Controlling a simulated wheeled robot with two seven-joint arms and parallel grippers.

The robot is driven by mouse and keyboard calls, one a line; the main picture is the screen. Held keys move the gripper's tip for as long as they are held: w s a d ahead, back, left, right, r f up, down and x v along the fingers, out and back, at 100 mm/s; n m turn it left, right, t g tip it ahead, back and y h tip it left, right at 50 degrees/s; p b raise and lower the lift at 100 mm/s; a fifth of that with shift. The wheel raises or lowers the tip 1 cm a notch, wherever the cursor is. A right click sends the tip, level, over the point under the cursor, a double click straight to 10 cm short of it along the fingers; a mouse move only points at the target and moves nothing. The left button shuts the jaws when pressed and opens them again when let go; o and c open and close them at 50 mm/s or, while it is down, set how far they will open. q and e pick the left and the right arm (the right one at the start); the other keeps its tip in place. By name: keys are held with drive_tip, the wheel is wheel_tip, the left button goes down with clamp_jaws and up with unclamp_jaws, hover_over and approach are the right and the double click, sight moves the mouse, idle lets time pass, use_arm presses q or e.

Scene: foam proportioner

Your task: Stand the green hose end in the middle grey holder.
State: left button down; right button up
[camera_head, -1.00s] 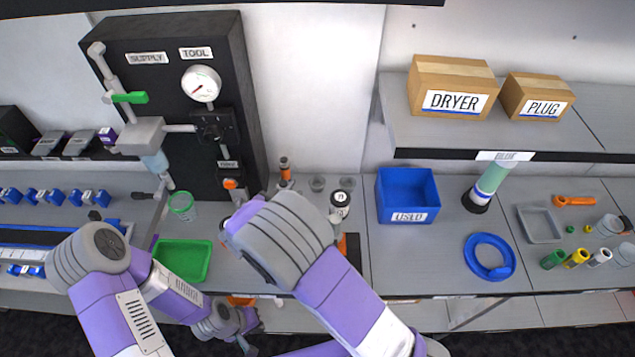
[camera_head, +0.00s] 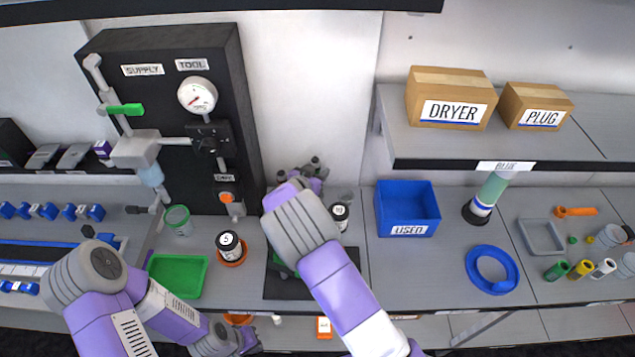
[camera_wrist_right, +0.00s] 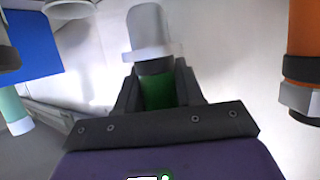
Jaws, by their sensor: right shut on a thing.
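My right gripper (camera_head: 308,183) is at the back of the bench, in front of the wall, and hides most of the holder row in the head view. In the right wrist view the same gripper (camera_wrist_right: 157,90) is shut on the green hose end (camera_wrist_right: 158,93), which has a black band. A grey cup-like piece (camera_wrist_right: 147,28) lies in line beyond the band; I cannot tell whether it is the hose's fitting or the middle holder. An orange hose end (camera_wrist_right: 303,35) is at the right there. My left gripper (camera_head: 245,341) is low at the front edge; its jaws are unclear.
The blue bin (camera_head: 408,228) stands right of the right gripper. Black-and-white bottles stand close by, one marked 10 (camera_head: 340,214) and one marked 5 (camera_head: 230,246). A green tray (camera_head: 177,291) lies left. The dark mat (camera_head: 285,289) is under my right arm.

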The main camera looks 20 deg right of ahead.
drive_tip(key=shift+f+b, duration=0.35)
drive_tip(key=shift+f, duration=1.5)
drive_tip(key=shift+f, duration=0.25)
drive_tip(key=o, duration=0.8)
drive_tip(key=shift+o, duration=0.2)
drive_tip(key=shift+r, duration=0.1)
drive_tip(key=shift+s+a+r, duration=0.1)
drive_tip(key=shift+r, duration=0.15)
drive_tip(key=p+v, duration=0.1)
drive_tip(key=v, duration=1)
drive_tip(key=shift+s+a, duration=0.2)
drive_tip(key=shift+s, duration=0.05)
